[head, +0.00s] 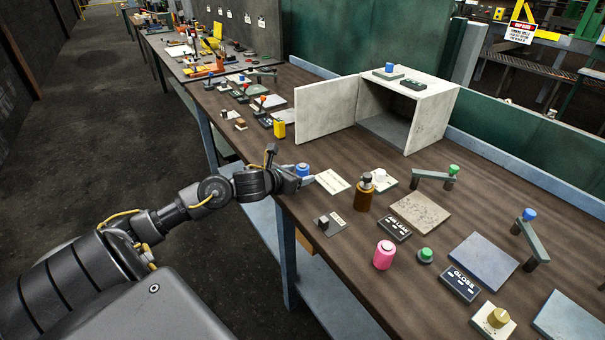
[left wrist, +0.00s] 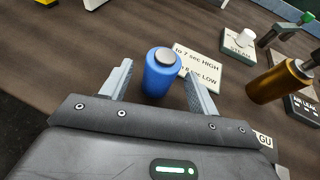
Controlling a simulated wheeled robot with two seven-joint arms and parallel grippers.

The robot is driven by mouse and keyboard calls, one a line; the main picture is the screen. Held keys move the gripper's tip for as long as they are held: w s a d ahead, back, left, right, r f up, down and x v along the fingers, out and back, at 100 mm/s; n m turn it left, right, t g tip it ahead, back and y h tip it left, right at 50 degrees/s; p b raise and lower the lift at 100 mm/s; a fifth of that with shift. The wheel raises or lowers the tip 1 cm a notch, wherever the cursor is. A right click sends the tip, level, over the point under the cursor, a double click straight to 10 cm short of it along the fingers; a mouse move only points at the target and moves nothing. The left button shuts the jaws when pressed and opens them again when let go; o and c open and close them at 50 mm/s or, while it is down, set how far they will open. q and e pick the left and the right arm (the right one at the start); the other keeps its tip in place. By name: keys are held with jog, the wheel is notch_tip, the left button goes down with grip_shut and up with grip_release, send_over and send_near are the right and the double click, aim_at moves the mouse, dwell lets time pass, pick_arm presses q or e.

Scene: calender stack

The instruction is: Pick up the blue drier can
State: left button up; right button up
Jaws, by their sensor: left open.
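The blue drier can (head: 302,169) stands upright near the table's front edge, just past my left gripper (head: 303,180). In the left wrist view the blue can (left wrist: 161,74), with its grey top, stands between the two fingers of my left gripper (left wrist: 158,80). The fingers are open, with a gap visible on each side of the can. The can's lower part is partly hidden by the gripper in the head view. My right gripper is not in view.
A white card (head: 332,181) lies right beside the can. A brown bottle (head: 364,193) and a pink can (head: 384,255) stand farther right. A white open box (head: 432,115) stands behind. Bare table lies between the card and the box.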

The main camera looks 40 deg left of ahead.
aim_at(306, 173)
pick_arm(q)
jog(key=x, duration=0.4)
jog(key=shift+f+p, duration=0.15)
jog(key=shift+p, duration=0.2)
jog(key=shift+c, duration=0.4)
jog(key=c, duration=1)
